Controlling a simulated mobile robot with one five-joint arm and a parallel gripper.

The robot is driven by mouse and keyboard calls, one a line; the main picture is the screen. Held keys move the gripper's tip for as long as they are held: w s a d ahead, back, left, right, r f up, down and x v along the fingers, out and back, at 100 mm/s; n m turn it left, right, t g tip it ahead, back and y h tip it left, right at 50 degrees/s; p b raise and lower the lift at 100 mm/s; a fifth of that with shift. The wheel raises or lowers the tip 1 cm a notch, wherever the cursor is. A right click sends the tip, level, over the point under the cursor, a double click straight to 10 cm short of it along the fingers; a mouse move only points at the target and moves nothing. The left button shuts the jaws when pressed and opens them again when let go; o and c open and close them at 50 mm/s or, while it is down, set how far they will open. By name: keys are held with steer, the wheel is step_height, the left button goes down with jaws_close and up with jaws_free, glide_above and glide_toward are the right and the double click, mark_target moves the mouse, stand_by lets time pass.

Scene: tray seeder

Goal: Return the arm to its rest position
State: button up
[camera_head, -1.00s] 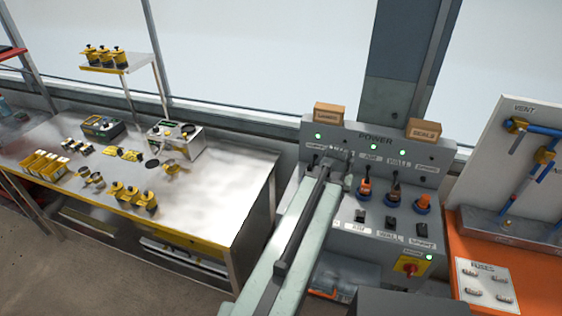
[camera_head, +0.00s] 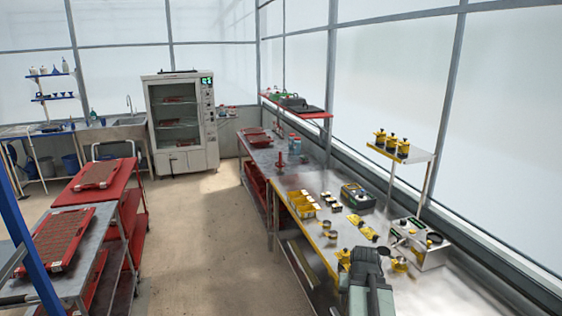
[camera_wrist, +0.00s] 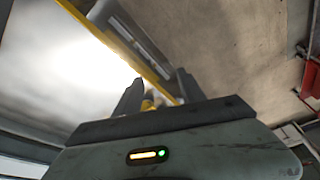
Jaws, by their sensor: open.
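My arm shows at the bottom right of the head view, over or in front of the yellow-edged workbench (camera_head: 440,285). In the wrist view my gripper (camera_wrist: 160,88) has its two dark fingers apart. A small yellow thing (camera_wrist: 148,104) shows between the fingers; I cannot tell how far beyond them it is, and nothing looks held. The bench's yellow edge (camera_wrist: 118,42) runs past the fingers in the wrist view.
The bench bears yellow bins (camera_head: 302,205), a control box (camera_head: 358,196) and a scale-like device (camera_head: 418,245). A shelf (camera_head: 400,153) holds yellow-black pieces. Red-topped carts (camera_head: 75,190) stand left, and a glass-doored cabinet (camera_head: 180,120) at the back. The floor aisle (camera_head: 205,240) is clear.

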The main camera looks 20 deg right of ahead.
steer(key=w+a+n+y, duration=0.1)
steer(key=w+a+n, duration=0.35)
steer(key=a, duration=1.05)
steer(key=a+n+g, duration=0.1)
steer(key=a+g, duration=0.1)
steer(key=a, duration=1.7)
steer(key=shift+s+a+f+n+g+y, duration=0.3)
steer(key=shift+f+n, duration=0.05)
steer(key=shift+f, duration=0.05)
